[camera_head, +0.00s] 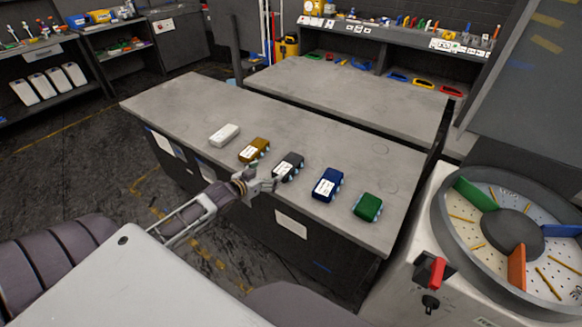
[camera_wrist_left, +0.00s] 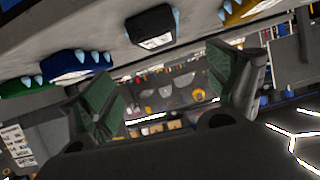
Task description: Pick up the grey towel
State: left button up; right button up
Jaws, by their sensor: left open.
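The grey towel (camera_head: 290,163) is a dark, folded block with a white label. It lies on the grey table in the middle of a row of towels. In the left wrist view, which is tilted upside down, the grey towel (camera_wrist_left: 152,26) is at the top centre. My left gripper (camera_head: 266,183) is at the table's near edge, just in front of the grey towel and to its left. The left wrist view shows its two dark green-padded fingers (camera_wrist_left: 172,90) spread apart, with nothing between them. My right gripper is not in view.
The table (camera_head: 375,152) also holds a white towel (camera_head: 224,134), a gold towel (camera_head: 254,150), a blue towel (camera_head: 327,184) and a green towel (camera_head: 367,206). A round machine (camera_head: 440,225) stands at the right. The table behind the row is bare.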

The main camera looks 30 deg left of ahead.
aim_at(279, 173)
pick_arm(q)
jog(key=shift+w+f+n, duration=0.15)
jog(key=shift+w+f, duration=0.25)
jog(key=shift+w, duration=0.4)
jog(key=shift+w+f+n, duration=0.15)
jog(key=shift+w+f, duration=0.2)
jog(key=shift+w, duration=0.4)
jog(key=shift+w+f, duration=0.2)
jog(key=shift+w, duration=0.35)
jog(key=shift+x, duration=1.8)
jog(key=shift+w+f, duration=0.1)
jog(key=shift+w, duration=0.05)
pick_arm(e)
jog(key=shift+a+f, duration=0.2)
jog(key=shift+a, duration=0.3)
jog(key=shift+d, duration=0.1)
